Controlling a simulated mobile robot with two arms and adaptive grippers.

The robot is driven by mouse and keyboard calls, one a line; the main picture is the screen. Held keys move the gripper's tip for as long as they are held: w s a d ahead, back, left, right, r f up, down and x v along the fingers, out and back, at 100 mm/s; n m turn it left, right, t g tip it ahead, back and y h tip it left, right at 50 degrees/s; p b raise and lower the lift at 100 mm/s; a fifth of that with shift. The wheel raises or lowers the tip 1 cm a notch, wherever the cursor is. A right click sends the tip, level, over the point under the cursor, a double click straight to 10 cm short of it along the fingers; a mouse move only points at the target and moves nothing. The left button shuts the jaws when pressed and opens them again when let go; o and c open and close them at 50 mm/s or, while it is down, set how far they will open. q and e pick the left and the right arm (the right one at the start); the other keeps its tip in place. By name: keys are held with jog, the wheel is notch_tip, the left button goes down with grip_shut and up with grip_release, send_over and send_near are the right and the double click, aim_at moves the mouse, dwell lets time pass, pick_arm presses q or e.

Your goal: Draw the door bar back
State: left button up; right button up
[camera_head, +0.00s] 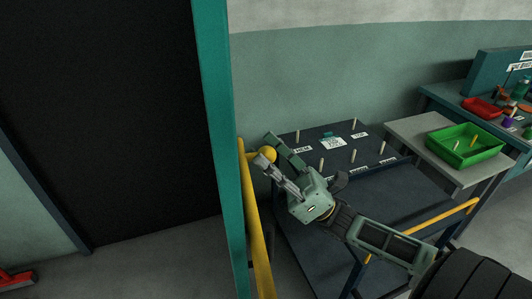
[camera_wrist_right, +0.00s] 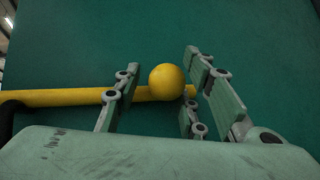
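The door bar is a yellow rod (camera_head: 258,230) along the teal door panel (camera_head: 218,130), which shows nearly edge-on in the head view. A round yellow knob (camera_head: 268,153) sits on the bar near its far end. In the right wrist view the bar (camera_wrist_right: 60,97) runs across from the left, with the knob (camera_wrist_right: 166,82) between my fingers. My right gripper (camera_head: 267,149) is open, one finger on each side of the knob, with gaps visible. The left finger hides part of the bar. I cannot tell whether a finger touches it. My left gripper is not in view.
A dark opening (camera_head: 110,110) lies left of the panel. Right of it stands a dark cart (camera_head: 400,190) with upright pegs and yellow handles, close under my right arm. Beyond are a grey table with a green bin (camera_head: 465,150) and a teal bench with a red bin (camera_head: 482,107).

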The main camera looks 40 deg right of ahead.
jog(key=shift+w, duration=0.1)
grip_shut()
dwell(0.3)
